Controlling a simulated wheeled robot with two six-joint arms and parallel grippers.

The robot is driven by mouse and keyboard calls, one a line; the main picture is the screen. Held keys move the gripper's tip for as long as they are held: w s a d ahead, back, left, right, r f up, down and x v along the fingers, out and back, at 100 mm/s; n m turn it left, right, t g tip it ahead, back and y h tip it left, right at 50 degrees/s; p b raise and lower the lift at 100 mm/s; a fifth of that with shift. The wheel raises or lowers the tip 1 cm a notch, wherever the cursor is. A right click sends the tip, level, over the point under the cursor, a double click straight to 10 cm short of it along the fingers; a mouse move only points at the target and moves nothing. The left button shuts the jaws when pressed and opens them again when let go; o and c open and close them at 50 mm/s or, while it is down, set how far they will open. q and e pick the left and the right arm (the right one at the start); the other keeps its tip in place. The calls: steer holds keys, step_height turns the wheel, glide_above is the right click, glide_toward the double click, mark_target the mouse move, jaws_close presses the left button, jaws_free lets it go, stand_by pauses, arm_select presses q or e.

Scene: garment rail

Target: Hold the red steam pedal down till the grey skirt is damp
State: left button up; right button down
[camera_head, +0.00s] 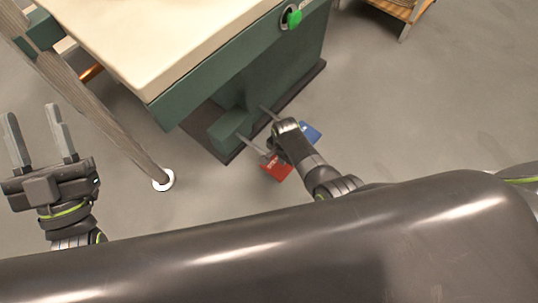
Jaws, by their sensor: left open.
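The red pedal (277,170) is low at the foot of the green press, partly covered by my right gripper. My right gripper (268,156) points down at the red pedal; it looks very close or touching, but I cannot tell whether it presses it. Its fingers are too hidden to judge. A blue pedal (311,132) is just beyond, to the right of my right arm. My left gripper (38,135) is open and empty at the left, away from the press. The grey skirt is not in view.
The press has a cream top (150,35) and a dark green body (245,85) with a green button (292,17) on its side. A slanted wooden pole (95,105) with a white foot (163,181) stands between my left gripper and the press.

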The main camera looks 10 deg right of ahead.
steer(key=shift+r+p, duration=0.4)
steer(key=shift+r, duration=0.05)
arm_select(q)
step_height(320, 180, down, 6)
steer(key=w+a+n+g+y, duration=0.1)
steer(key=w+n+g, duration=0.1)
steer(key=g, duration=0.2)
steer(key=shift+w+a+y, duration=0.2)
steer(key=shift+w+y, duration=0.1)
